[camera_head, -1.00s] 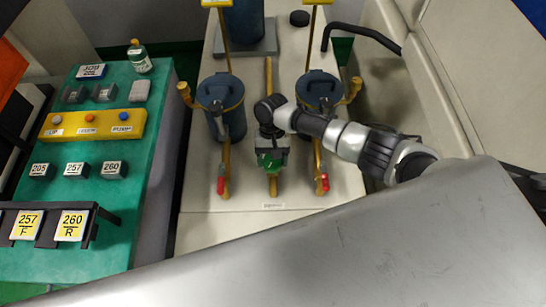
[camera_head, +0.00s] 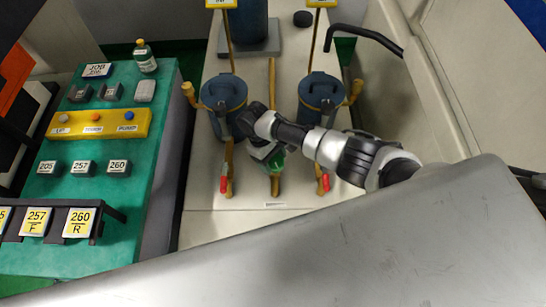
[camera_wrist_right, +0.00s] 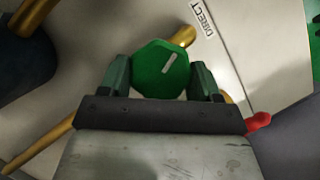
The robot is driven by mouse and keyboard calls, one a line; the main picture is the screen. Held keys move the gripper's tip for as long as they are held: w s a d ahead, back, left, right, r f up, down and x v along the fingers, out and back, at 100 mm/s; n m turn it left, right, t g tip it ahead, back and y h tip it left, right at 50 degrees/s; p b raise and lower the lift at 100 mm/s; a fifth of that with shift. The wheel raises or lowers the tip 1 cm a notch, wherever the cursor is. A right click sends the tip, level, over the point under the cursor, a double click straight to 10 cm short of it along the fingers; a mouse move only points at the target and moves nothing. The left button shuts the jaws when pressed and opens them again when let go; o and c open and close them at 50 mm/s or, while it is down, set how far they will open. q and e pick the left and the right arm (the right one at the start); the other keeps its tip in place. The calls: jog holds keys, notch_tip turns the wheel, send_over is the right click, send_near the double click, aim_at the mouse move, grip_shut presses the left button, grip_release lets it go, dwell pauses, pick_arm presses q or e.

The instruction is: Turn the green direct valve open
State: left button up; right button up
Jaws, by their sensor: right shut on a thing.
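The green direct valve (camera_wrist_right: 161,69) shows in the right wrist view as a round faceted knob with a pale line mark, beside a label reading DIRECT (camera_wrist_right: 203,19). My right gripper (camera_wrist_right: 161,78) has one finger on each side of the knob and is shut on it. In the head view the right gripper (camera_head: 272,161) is over the middle yellow pipe (camera_head: 275,186), and the green knob (camera_head: 278,160) is partly hidden by it. My left gripper is not in view.
Two blue canisters (camera_head: 222,92) (camera_head: 320,92) flank the middle pipe. Red-handled valves (camera_head: 223,184) (camera_head: 325,182) sit on the pipes to either side. A green bench (camera_head: 110,205) with a yellow button panel (camera_head: 100,124) and a bottle (camera_head: 145,58) is at left.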

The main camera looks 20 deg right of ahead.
jog(key=shift+n, duration=0.6)
jog(key=shift+t, duration=0.3)
jog(key=o, duration=0.9)
jog(key=shift+o, duration=0.2)
jog(key=shift+r, duration=0.1)
jog(key=v, duration=1)
jog(key=shift+a+r+b, duration=0.25)
jog(key=shift+a+b, duration=0.05)
jog(key=shift+b, duration=0.1)
jog(key=shift+w, duration=0.15)
